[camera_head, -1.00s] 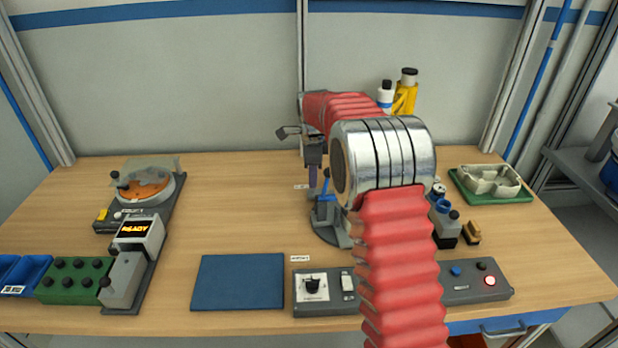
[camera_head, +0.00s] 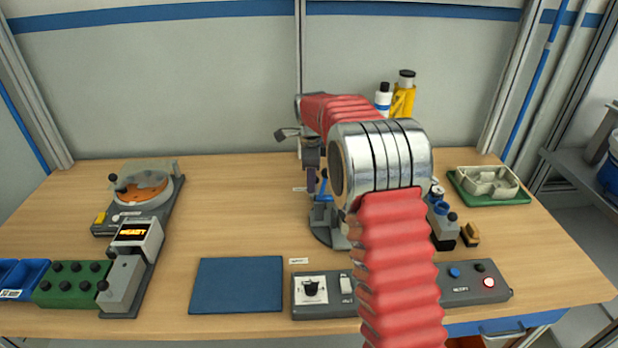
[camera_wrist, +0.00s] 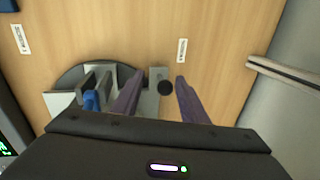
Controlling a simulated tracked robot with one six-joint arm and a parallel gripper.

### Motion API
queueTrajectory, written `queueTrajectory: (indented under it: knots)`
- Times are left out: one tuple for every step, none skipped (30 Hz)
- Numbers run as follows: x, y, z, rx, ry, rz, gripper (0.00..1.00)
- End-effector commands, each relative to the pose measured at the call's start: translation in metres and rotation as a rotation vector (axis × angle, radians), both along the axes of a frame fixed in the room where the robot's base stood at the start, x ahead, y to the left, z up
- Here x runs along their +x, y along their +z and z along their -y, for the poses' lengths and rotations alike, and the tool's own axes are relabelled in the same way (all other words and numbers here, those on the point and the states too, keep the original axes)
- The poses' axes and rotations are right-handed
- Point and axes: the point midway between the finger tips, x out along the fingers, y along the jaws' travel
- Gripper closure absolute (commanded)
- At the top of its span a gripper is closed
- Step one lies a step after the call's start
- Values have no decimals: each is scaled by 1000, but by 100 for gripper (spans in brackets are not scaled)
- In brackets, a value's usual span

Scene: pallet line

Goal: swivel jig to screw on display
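The swivel jig (camera_head: 325,228) is a round dark grey base with grey blocks and a blue clamp, at the middle of the bench, partly hidden by my arm. In the wrist view the jig (camera_wrist: 68,76) lies below my gripper, with a grey tab carrying a black knob (camera_wrist: 165,88) at its right. My gripper (camera_wrist: 160,78) is open; its purple-grey fingers appear on either side of the knob. I cannot tell whether they touch it. The small display (camera_head: 135,232) at the left shows orange letters, apparently READY.
A round device with an orange disc (camera_head: 145,190) stands behind the display. A blue mat (camera_head: 237,284) and a dial box (camera_head: 312,290) lie in front. A button box (camera_head: 468,283) and a green tray (camera_head: 490,190) are at right. The bench between display and jig is clear.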

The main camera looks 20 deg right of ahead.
Motion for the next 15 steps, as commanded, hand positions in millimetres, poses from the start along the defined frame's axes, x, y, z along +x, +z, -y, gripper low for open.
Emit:
queueTrajectory:
  knots:
    - [0,1,0,0,0,0,60]
    - [0,2,0,0,0,1,60]
    - [0,4,0,0,0,1,60]
    - [-1,6,0,-1,0,2,60]
    - [-1,9,0,-1,0,2,60]
    - [-2,13,0,-1,0,2,60]
    - [-2,16,0,-1,0,2,60]
    - [-3,20,-1,-1,0,2,60]
    - [-4,25,-1,-1,0,3,60]
    - [-5,30,-1,-1,0,2,60]
    - [-6,35,-2,-1,0,2,60]
    - [-7,42,-2,-1,0,3,60]
    - [-8,47,-2,0,0,3,60]
    - [-9,52,-3,-1,0,3,60]
    - [-10,59,-3,0,0,3,60]
